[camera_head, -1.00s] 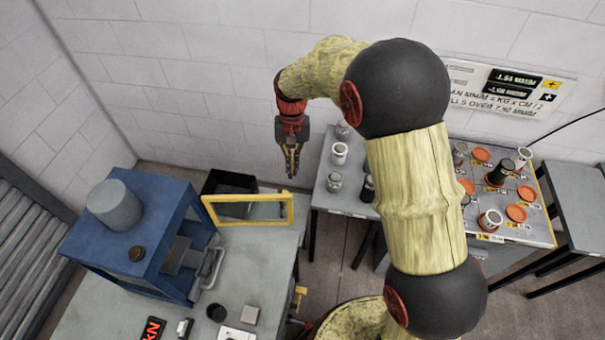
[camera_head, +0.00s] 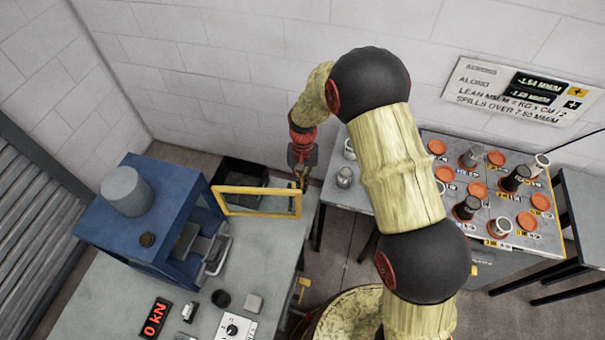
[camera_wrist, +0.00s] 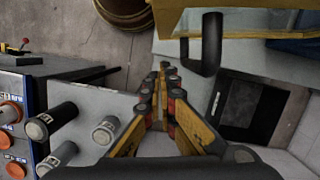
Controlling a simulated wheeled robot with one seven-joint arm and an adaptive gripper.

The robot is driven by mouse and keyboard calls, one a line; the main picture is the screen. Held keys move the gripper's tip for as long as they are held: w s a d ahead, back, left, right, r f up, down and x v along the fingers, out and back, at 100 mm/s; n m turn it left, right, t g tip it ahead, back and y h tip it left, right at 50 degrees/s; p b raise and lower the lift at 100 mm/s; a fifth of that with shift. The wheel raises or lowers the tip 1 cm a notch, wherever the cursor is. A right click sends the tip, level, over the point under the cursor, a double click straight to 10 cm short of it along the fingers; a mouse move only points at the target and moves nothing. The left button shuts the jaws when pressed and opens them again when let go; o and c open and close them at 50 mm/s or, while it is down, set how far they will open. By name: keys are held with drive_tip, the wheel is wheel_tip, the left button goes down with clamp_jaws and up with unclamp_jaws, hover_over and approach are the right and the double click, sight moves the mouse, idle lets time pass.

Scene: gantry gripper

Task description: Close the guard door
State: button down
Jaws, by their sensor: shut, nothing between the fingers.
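The guard door is a yellow-framed clear panel (camera_head: 258,213) that stands open, swung out to the right from the blue press (camera_head: 160,215). In the wrist view the yellow frame (camera_wrist: 240,22) crosses the top, with a dark bar handle (camera_wrist: 212,45) on it. My gripper (camera_head: 302,183) is shut and empty at the door's free right end, close behind it in the head view. In the wrist view its fingertips (camera_wrist: 164,68) lie just left of the handle; I cannot tell whether they touch it. The door's hinge side is at the press's front right.
A black bin (camera_head: 243,172) stands behind the door. A force readout (camera_head: 154,318), a control box (camera_head: 236,330) and small blocks sit on the grey bench (camera_head: 270,262). To the right, another table holds several weights and orange discs (camera_head: 477,190).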

drive_tip(key=s, duration=0.2)
drive_tip(key=shift+s+a+r, duration=0.15)
drive_tip(key=shift+s+a, duration=0.05)
drive_tip(key=shift+s, duration=0.1)
drive_tip(key=shift+s, duration=0.15)
